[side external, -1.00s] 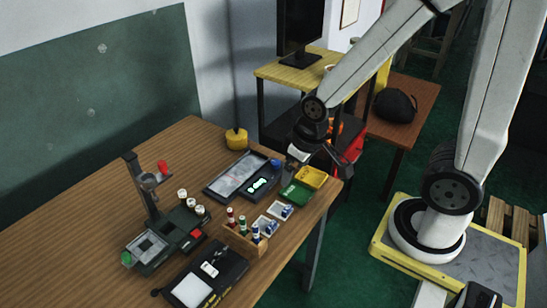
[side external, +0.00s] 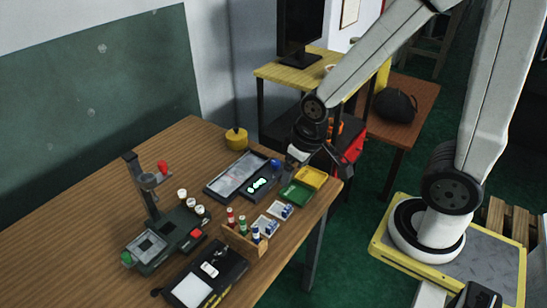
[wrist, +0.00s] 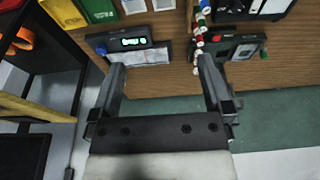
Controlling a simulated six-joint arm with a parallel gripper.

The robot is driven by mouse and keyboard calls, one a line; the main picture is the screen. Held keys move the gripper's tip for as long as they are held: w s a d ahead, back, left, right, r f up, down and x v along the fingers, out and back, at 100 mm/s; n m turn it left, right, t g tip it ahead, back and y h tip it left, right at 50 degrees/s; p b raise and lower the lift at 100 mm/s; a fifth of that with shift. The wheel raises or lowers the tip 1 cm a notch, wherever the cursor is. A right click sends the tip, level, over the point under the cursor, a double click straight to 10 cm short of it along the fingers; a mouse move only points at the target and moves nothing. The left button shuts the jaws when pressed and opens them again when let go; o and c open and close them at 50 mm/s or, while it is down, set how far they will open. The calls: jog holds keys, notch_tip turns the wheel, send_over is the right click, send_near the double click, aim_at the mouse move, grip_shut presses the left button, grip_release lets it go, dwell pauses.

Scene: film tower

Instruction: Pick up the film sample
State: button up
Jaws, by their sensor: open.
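A flat grey, glossy sheet that looks like the film sample (side external: 234,174) lies in a dark tray-like device with a lit green display (side external: 261,185) on the wooden table. In the wrist view the pale sheet (wrist: 147,57) shows beside the display unit (wrist: 128,42), near the left finger. I cannot tell for certain that this sheet is the film sample. My gripper (side external: 294,162) is above the table, just right of the device. In the wrist view my gripper (wrist: 162,62) has its two fingers wide apart, with nothing between them.
Yellow (side external: 310,178) and green (side external: 296,194) trays sit by the table's right edge. A rack of small bottles (side external: 245,238), a post stand (side external: 150,195) and a black device with a white panel (side external: 190,290) stand nearer. A yellow round object (side external: 237,139) is behind. The table's left is clear.

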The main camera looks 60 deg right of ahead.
dwell(0.3)
jog(key=c, duration=0.5)
jog(key=w+d+f+m+g+y, duration=0.1)
jog(key=w+f+m, duration=0.1)
jog(key=f+m, duration=0.3)
jog(key=w+d+f+m+g+y, duration=0.1)
jog(key=w+f+m+y, duration=0.1)
jog(key=f+m, duration=0.4)
jog(key=w+d+f+m+y, duration=0.1)
jog(key=w+f+m, duration=0.1)
jog(key=f+m, duration=0.3)
jog(key=shift+w+f+m+g+y, duration=0.3)
jog(key=shift+w+f+m+g, duration=0.1)
jog(key=shift+m, duration=0.5)
jog(key=shift+a, duration=0.1)
